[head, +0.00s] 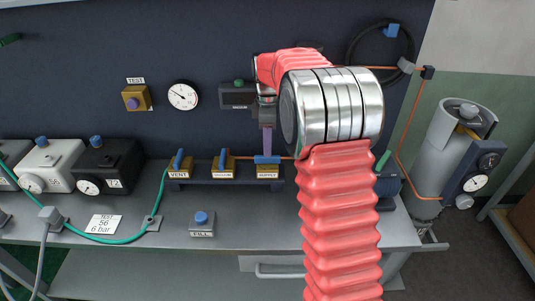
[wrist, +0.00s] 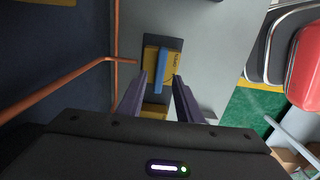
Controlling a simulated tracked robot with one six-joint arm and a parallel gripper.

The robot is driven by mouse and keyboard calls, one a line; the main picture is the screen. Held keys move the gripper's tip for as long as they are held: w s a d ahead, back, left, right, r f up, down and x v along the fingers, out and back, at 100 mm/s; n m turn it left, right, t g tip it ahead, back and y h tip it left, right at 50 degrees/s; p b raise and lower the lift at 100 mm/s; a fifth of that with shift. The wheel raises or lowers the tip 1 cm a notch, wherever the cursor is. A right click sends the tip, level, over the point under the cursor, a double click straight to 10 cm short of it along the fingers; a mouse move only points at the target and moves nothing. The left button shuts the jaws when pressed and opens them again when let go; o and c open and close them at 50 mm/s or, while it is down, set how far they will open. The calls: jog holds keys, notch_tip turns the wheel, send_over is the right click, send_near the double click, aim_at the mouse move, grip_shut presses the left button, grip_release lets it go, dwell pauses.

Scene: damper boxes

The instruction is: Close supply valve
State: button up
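The supply valve (head: 267,172) is a yellow block with a label, at the right end of the dark valve rail. Its blue handle (head: 267,159) lies level along the rail, unlike the raised handles of the two valves to its left. The wrist view shows this blue handle (wrist: 161,72) on its yellow block, ahead of the fingers. My gripper (head: 266,150) points down just above the handle. Its purple fingers (wrist: 160,84) are spread, one on each side of the handle, with gaps visible. Whether either finger touches the handle cannot be told.
The vent valve (head: 179,173) and the vacuum valve (head: 223,172) stand close by on the same rail. An orange pipe (head: 411,110) runs to a grey cylinder (head: 455,135) at right. A blue-button box (head: 202,223) sits in front. A green hose (head: 120,241) crosses the bench at left.

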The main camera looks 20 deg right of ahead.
aim_at(268, 159)
jog(key=shift+f, duration=2.25)
jog(key=shift+c, duration=0.6)
grip_shut()
